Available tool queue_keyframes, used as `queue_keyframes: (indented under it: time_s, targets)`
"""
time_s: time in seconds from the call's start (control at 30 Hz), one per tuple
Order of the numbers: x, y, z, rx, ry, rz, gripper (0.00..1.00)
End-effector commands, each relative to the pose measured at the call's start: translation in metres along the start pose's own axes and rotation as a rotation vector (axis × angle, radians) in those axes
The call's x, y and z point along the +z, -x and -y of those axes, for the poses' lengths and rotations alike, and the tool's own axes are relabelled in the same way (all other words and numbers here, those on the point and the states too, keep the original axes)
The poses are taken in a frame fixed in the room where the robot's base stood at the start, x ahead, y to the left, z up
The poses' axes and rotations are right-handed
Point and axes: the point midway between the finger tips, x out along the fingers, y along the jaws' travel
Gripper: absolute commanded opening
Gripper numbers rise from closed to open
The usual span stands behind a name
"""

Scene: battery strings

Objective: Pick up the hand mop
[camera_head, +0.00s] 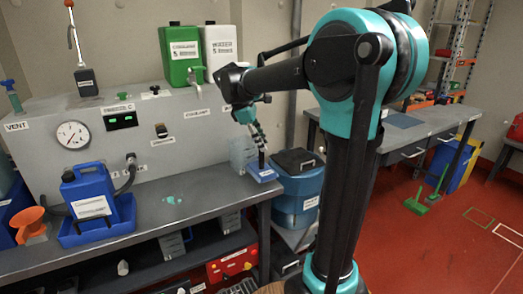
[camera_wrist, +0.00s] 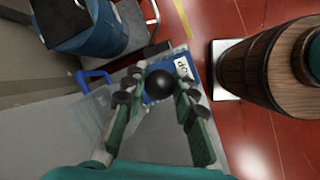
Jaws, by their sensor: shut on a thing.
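The hand mop (camera_head: 262,173) has a flat blue base with a white label and a dark upright handle. It stands at the right end of the grey bench; I cannot tell whether its base touches the top. My gripper (camera_head: 258,138) is above the base, shut on the handle. In the wrist view the mop's black ball-shaped top (camera_wrist: 159,85) sits between the two green-and-dark fingers of my gripper (camera_wrist: 157,80). Part of the blue base (camera_wrist: 182,66) with its label shows beyond the ball. The handle below the ball is hidden there.
A clear container (camera_head: 241,150) stands left of the mop on the bench (camera_head: 205,198). A blue bin with a dark lid (camera_head: 298,190) is close to its right. A blue jug (camera_head: 90,200) and orange funnel (camera_head: 28,223) are at the left. A wooden barrel (camera_wrist: 250,75) stands on the red floor.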

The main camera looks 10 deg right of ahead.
Motion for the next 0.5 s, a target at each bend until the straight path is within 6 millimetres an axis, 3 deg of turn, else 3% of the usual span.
queue_keyframes:
  time_s: [0.5]
  targets:
    - [0.044,0.106,-0.022,0.0,0.0,0.0,0.0]
